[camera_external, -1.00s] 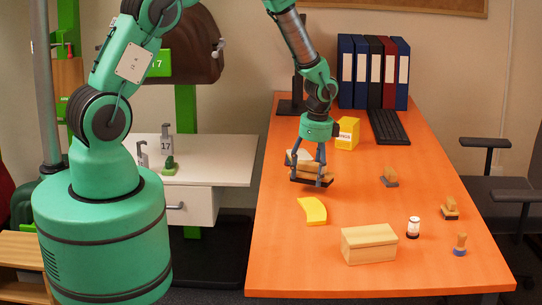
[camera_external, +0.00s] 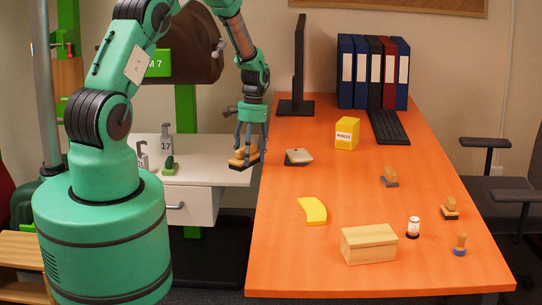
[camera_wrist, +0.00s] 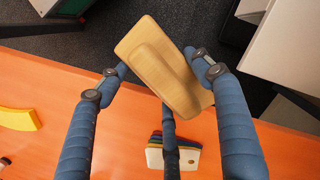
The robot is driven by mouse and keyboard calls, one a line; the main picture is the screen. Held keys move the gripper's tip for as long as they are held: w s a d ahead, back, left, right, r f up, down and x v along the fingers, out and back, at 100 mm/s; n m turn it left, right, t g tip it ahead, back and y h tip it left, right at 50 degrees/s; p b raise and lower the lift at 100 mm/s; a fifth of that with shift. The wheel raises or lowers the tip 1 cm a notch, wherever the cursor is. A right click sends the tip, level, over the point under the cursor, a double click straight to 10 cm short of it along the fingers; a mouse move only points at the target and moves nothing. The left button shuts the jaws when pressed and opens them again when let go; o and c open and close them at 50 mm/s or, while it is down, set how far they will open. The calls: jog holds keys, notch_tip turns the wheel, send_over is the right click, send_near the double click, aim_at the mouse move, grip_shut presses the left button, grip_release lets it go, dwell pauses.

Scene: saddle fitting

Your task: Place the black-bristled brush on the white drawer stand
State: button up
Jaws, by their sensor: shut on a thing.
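My gripper (camera_external: 246,149) is shut on the wooden-backed brush (camera_external: 241,159) and holds it in the air at the right end of the white drawer stand (camera_external: 208,172), beside the orange table's left edge. The brush has a light wooden body with a dark underside. In the wrist view, the brush (camera_wrist: 158,62) lies tilted between the fingers (camera_wrist: 156,66), its wooden side facing the camera and its bristles hidden. A corner of the white stand (camera_wrist: 298,45) shows at the right of that view. I cannot tell whether the brush is over the stand's top or the gap.
On the stand are a grey holder marked 17 (camera_external: 166,144), another grey holder (camera_external: 143,157) and a green-based piece (camera_external: 169,167). The stand's front right is clear. A layered pad stack (camera_external: 298,157), a yellow box (camera_external: 346,133) and a wooden box (camera_external: 368,244) are on the table (camera_external: 300,270).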

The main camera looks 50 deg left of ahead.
jog(key=s+a+f+n, duration=0.2)
jog(key=a+f, duration=0.1)
jog(key=a, duration=0.5)
jog(key=s+a+f+n+b, duration=0.1)
jog(key=a+f, duration=0.3)
jog(key=a, duration=0.4)
jog(key=s+a+f+n+b, duration=0.1)
jog(key=s+a+f+n, duration=0.2)
jog(key=a, duration=0.5)
jog(key=shift+a+f+n+h, duration=0.2)
jog(key=shift+f+n+h, duration=0.1)
jog(key=shift+h, duration=0.1)
jog(key=shift+w, duration=0.1)
jog(key=b, duration=0.3)
send_over(207, 173)
jog(key=shift+d+f, duration=0.1)
jog(key=shift+f, duration=0.7)
jog(key=shift+w+a+b, duration=0.3)
jog(key=shift+a+b, duration=0.05)
jog(key=shift+a, duration=0.05)
jog(key=shift+r, duration=0.1)
jog(key=shift+f+b, duration=0.5)
jog(key=shift+f, duration=1.3)
